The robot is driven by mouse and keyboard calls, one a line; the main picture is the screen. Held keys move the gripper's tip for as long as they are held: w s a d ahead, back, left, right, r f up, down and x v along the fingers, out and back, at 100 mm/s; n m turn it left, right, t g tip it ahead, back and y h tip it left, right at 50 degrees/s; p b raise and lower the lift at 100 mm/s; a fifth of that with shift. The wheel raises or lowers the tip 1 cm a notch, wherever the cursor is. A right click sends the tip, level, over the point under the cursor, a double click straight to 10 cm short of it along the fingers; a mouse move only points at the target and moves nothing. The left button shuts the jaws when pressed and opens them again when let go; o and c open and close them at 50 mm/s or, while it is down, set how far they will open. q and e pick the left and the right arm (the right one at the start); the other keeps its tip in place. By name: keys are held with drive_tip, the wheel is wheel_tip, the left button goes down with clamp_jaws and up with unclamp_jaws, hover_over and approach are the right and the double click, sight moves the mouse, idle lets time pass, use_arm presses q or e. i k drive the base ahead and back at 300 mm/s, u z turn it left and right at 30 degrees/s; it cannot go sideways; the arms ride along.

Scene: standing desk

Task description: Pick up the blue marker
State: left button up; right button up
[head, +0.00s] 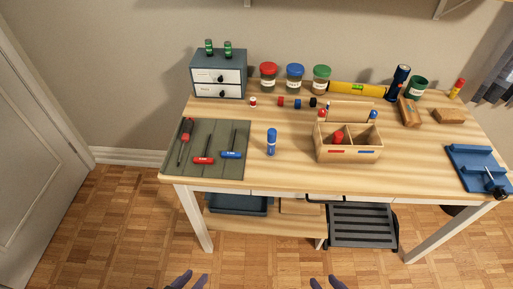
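A blue marker (271,142) stands upright on the wooden desk, right of the green mat and left of the wooden box, with clear desk around it. The wooden box (347,155) has compartments, with a red and a blue label on its front. A red object (338,137) stands in its left compartment. My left gripper (190,280) and my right gripper (325,283) show only their dark fingertips at the bottom edge, well short of the desk. Each has its fingertips apart, with nothing seen between them.
A green mat (216,170) holds a red screwdriver and red and blue hex keys. A drawer unit (218,93) and lidded jars stand at the back. A blue vise (476,168) sits at the right. The front desk edge between mat and box is clear.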

sight(270, 150)
drive_tip(key=u, duration=2.25)
drive_tip(key=k, duration=1.55)
drive_tip(key=z, duration=0.7)
